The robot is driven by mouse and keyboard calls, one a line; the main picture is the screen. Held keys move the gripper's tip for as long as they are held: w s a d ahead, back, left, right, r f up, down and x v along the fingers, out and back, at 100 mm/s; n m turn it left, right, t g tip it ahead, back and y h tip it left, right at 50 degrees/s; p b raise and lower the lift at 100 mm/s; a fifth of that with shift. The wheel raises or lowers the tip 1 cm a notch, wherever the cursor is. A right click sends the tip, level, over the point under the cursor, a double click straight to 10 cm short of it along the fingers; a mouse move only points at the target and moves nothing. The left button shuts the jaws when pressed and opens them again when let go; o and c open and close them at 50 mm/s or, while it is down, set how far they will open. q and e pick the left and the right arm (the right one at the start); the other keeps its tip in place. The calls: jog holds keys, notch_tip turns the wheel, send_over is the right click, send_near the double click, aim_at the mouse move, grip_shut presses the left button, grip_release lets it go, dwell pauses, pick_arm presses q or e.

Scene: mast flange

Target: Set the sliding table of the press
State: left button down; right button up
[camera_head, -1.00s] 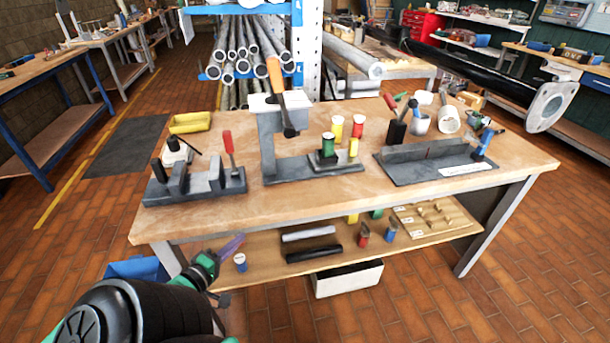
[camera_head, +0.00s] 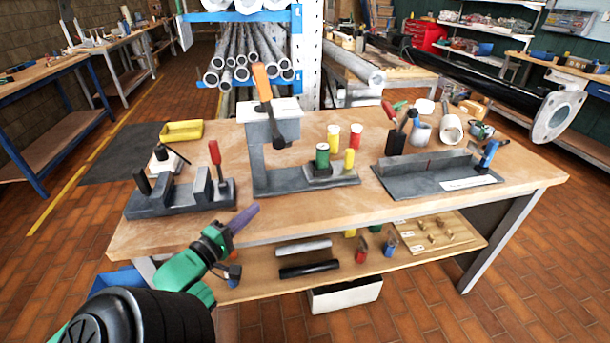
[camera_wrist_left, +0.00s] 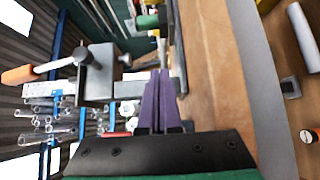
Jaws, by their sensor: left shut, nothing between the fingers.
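The press (camera_head: 268,150) stands mid-bench, a grey frame with a pale top and an orange-handled lever (camera_head: 262,82). Its base plate runs to the right. A small grey sliding table (camera_head: 318,173) sits on that plate, right of the column, with a green cylinder (camera_head: 322,156) on it and a yellow one beside. My left gripper (camera_head: 250,214) has purple fingers, shut and empty, over the bench's front edge, in front of the press and apart from it. In the left wrist view the shut fingers (camera_wrist_left: 161,85) point towards the press (camera_wrist_left: 98,70). My right gripper is not in view.
A grey clamp fixture (camera_head: 180,198) with a red handle stands left of the press, close to my left gripper. A flat angled fixture (camera_head: 435,175) with a blue clamp stands right. The bench front (camera_head: 400,208) is clear. A lower shelf (camera_head: 345,262) holds tubes and small parts.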

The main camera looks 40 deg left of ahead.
pick_arm(q)
jog(key=w, duration=0.4)
jog(key=shift+w+a, duration=0.1)
jog(key=shift+a, duration=0.3)
send_near(313, 171)
jog(key=w+a, duration=0.3)
jog(key=a, duration=0.1)
jog(key=shift+w+a, duration=0.3)
jog(key=shift+w, duration=0.1)
jog(key=shift+w+d+f, duration=0.1)
jog(key=shift+w+d, duration=0.75)
jog(key=shift+w, duration=0.15)
jog(key=shift+w+d, duration=0.3)
jog(key=shift+w, duration=0.05)
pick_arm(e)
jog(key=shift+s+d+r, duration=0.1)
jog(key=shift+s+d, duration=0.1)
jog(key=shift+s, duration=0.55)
pick_arm(q)
jog(key=shift+w+d+p, duration=0.5)
jog(key=shift+w+p, duration=0.05)
jog(key=shift+w, duration=0.15)
jog(key=shift+w+d+r, duration=0.1)
jog(key=shift+d+r, duration=0.05)
jog(key=shift+r, duration=0.1)
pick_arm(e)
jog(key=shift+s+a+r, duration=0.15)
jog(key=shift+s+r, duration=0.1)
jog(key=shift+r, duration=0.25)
